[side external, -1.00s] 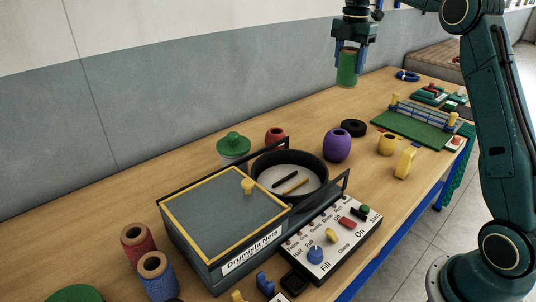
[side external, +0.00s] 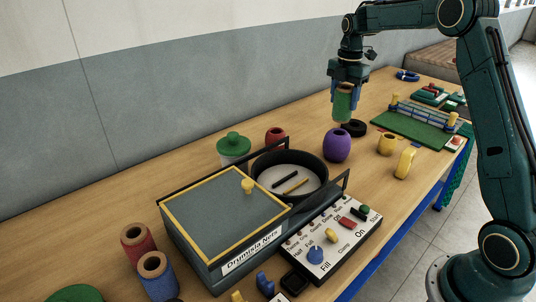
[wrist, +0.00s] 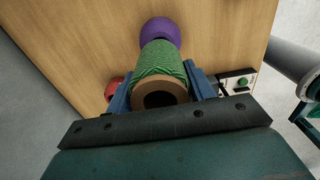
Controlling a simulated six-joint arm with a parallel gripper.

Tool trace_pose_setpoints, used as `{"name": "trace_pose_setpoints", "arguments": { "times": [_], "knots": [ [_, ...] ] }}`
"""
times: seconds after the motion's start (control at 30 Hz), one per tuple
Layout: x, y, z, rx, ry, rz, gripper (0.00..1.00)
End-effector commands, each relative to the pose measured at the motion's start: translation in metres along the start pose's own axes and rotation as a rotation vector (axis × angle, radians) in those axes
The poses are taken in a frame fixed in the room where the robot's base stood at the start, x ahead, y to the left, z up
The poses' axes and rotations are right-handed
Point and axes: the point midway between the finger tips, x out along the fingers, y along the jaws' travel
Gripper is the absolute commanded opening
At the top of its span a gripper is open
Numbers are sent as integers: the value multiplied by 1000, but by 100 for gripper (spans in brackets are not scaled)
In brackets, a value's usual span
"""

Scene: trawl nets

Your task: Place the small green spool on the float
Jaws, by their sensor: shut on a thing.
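My gripper (side external: 345,94) is shut on the small green spool (side external: 343,108), which hangs nearly upright above the table. In the wrist view the green spool (wrist: 160,62) sits between the two blue fingers, its brown hollow end toward the camera. A purple rounded body with a dark hole in its top (side external: 337,147), which looks like a float, stands on the table just below the spool in the side view. The purple body (wrist: 160,30) shows partly behind the spool in the wrist view. The spool is apart from it. A smaller red rounded body (side external: 275,136) stands further left.
A black ring (side external: 354,128) lies close behind the purple body. A round black pan (side external: 313,173), a grey box (side external: 220,222) and a control panel (side external: 340,240) fill the front. The table is clear toward the back wall.

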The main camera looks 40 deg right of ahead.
Motion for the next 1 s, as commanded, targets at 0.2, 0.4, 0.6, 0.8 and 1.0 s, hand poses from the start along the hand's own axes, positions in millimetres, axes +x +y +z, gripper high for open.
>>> {"name": "trace_pose_setpoints", "arguments": {
  "times": [0.2,0.4,0.6,0.8,1.0],
  "knots": [
    [22,-1,0,0,2,-4,28],
    [40,-1,0,0,1,-2,28],
    [40,0,0,0,0,-1,28],
    [42,0,0,0,0,-1,28],
    [44,0,0,0,0,-1,75]
  ]
}}
